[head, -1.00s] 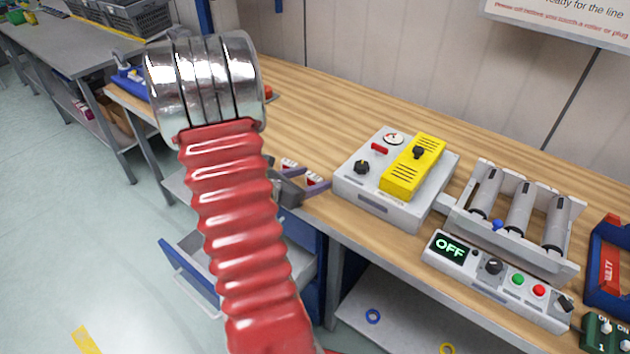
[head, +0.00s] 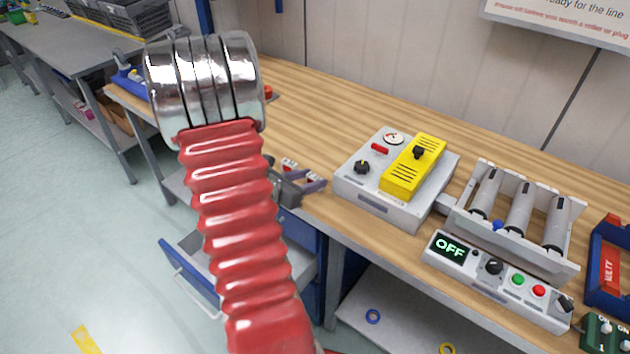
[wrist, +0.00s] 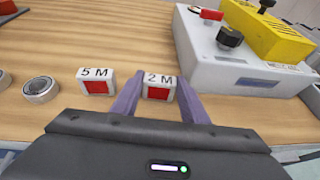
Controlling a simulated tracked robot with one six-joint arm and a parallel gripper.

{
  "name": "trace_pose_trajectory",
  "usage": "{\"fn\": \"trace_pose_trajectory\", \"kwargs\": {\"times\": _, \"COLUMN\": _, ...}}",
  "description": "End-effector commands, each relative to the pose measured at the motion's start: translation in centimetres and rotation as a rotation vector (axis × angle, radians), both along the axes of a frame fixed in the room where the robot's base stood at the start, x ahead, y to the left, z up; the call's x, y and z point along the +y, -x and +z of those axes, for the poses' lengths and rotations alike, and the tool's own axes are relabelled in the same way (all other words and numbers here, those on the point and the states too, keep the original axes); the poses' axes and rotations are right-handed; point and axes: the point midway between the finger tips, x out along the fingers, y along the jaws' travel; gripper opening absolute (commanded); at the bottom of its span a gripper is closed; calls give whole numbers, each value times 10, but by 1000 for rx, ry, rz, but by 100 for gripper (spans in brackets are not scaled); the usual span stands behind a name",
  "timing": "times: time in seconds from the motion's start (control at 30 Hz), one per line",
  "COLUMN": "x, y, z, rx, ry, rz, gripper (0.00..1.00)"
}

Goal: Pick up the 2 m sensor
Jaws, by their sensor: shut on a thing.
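The 2 m sensor is a small white block with a red front and "2 M" on top; it stands upright on the wooden bench in the wrist view (wrist: 159,91). My gripper (wrist: 157,98) has its two purple fingers shut on its left and right sides. In the head view the 2 m sensor (head: 313,178) shows small at the bench's front edge, with my gripper (head: 304,187) at it; my red arm hides part of the gripper. I cannot see it clear of the bench.
A grey box with a yellow module (head: 413,167) stands close on the right. An open drawer (head: 210,268) is below the bench.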

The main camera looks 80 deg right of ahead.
Motion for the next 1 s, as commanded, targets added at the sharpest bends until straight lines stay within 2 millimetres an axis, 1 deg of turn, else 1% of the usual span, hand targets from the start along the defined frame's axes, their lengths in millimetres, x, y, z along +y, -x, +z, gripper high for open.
{"fn": "trace_pose_trajectory", "kwargs": {"times": 0.03, "x": 0, "y": 0, "z": 0, "rx": 0, "ry": 0, "rz": 0, "gripper": 22}}
{"fn": "trace_pose_trajectory", "kwargs": {"times": 0.1, "x": 0, "y": 0, "z": 0, "rx": 0, "ry": 0, "rz": 0, "gripper": 18}}
{"fn": "trace_pose_trajectory", "kwargs": {"times": 0.37, "x": 0, "y": 0, "z": 1, "rx": 0, "ry": 0, "rz": 0, "gripper": 17}}
{"fn": "trace_pose_trajectory", "kwargs": {"times": 0.53, "x": 0, "y": 0, "z": 8, "rx": -2, "ry": 2, "rz": -1, "gripper": 17}}
{"fn": "trace_pose_trajectory", "kwargs": {"times": 0.67, "x": 0, "y": 0, "z": 20, "rx": -2, "ry": 4, "rz": -2, "gripper": 17}}
{"fn": "trace_pose_trajectory", "kwargs": {"times": 0.77, "x": 0, "y": 0, "z": 33, "rx": -3, "ry": 4, "rz": -1, "gripper": 17}}
{"fn": "trace_pose_trajectory", "kwargs": {"times": 1.0, "x": 0, "y": 0, "z": 69, "rx": -2, "ry": 5, "rz": -1, "gripper": 17}}
